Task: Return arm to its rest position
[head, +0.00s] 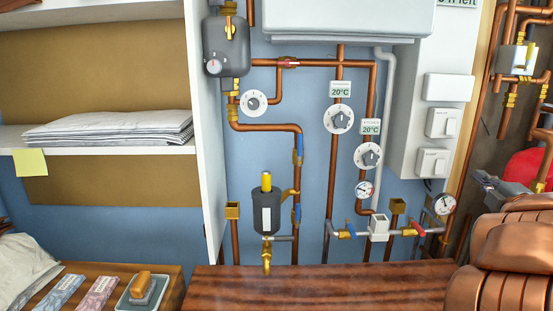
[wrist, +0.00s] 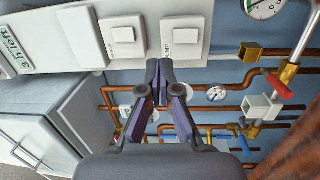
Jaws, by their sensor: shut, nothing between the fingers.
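My gripper (wrist: 157,72) shows in the wrist view with its dark grey and purple fingers closed together at the tips and nothing between them. It is in front of the wall with the pipes, and its tips appear just below two white rocker switches, the left switch (wrist: 123,35) and the pump switch (wrist: 185,37). A gap to the wall cannot be judged. In the head view, copper-coloured rounded links at the lower right look like my arm. A grey part beside them may be my gripper, but its fingers are not clear there.
A wooden counter (head: 320,285) lies below copper pipes, dials and valves. A dark grey canister (head: 267,213) hangs on the blue wall. A shelf (head: 100,140) with folded linen (head: 110,128) stands left. A soap dish (head: 143,293) is at lower left.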

